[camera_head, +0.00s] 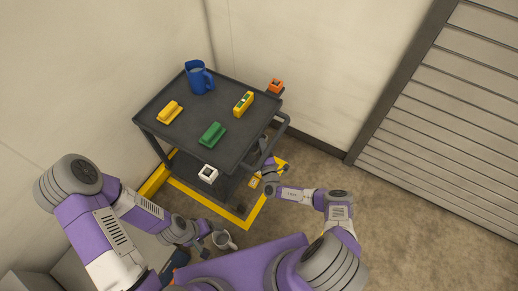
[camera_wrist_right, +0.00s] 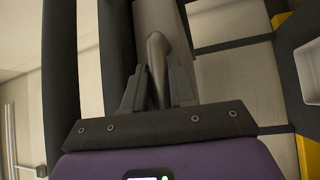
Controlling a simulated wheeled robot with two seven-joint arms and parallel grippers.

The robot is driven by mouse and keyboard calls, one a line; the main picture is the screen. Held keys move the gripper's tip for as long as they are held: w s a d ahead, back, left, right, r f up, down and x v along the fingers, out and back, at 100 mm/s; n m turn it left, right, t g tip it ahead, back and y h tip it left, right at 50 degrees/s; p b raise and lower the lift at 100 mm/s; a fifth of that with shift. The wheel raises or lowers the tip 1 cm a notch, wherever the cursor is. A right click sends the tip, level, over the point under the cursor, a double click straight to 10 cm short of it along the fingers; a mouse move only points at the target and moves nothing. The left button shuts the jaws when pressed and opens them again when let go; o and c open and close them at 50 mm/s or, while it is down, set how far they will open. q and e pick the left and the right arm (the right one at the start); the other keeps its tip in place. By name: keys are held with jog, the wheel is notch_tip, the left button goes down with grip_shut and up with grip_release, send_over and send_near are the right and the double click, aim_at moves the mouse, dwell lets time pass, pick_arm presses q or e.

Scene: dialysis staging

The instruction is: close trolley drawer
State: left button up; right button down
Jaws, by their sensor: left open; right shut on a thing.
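The dark grey trolley (camera_head: 190,130) stands against the wall corner. My right gripper (camera_head: 266,172) is low beside the trolley's right side, under its top. In the right wrist view, my right gripper (camera_wrist_right: 158,92) is shut on a grey curved handle (camera_wrist_right: 156,55), with a finger on each side of it. A dark bar and a grey panel lie behind the handle. I cannot tell how far the drawer is open; the trolley top and my arm hide it in the head view. My left gripper (camera_head: 204,244) is open and empty, low in front of the trolley, near a pale mug.
On the trolley top are a blue jug (camera_head: 199,78), a green block (camera_head: 212,135) and two yellow objects (camera_head: 170,112). The pale mug (camera_head: 223,240) is low in front. Floor at right is clear.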

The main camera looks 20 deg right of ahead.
jog(key=c, duration=1)
grip_release()
jog(key=s, duration=0.2)
jog(key=s+p, duration=0.1)
jog(key=s, duration=0.2)
jog(key=s+f+p, duration=0.1)
jog(key=s, duration=0.1)
jog(key=shift+s+a, duration=0.2)
jog(key=shift+s, duration=0.05)
